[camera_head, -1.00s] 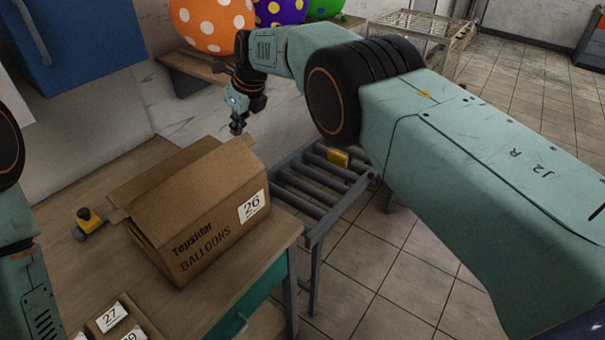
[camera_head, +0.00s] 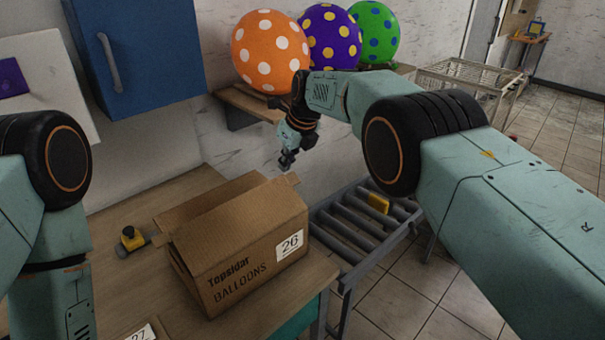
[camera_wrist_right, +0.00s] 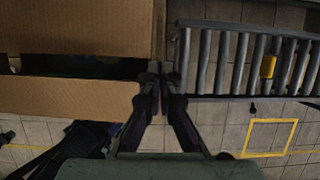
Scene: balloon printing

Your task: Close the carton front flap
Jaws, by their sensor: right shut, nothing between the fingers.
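The brown cardboard carton (camera_head: 240,283), labelled "Topsider BALLOONS" and 26, stands on the wooden table. Its near long flap (camera_head: 235,228) slopes up over the opening, and a far flap (camera_head: 190,209) shows behind it. In the right wrist view, two brown flaps (camera_wrist_right: 75,28) (camera_wrist_right: 65,98) lie apart with a dark gap between them. My right gripper (camera_head: 287,161) is shut and empty beside the carton's far right end. Its fingertips (camera_wrist_right: 163,84) show in the wrist view by the flaps' ends; I cannot tell whether they touch. My left arm shows at the left, its gripper out of view.
A roller conveyor (camera_head: 350,235) with a yellow block (camera_head: 379,203) stands right of the table (camera_head: 150,290). A yellow-and-black object (camera_head: 131,240) sits left of the carton. A blue cabinet (camera_head: 145,50) hangs at the back left, and dotted balloons (camera_head: 332,38) stand behind my right arm.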

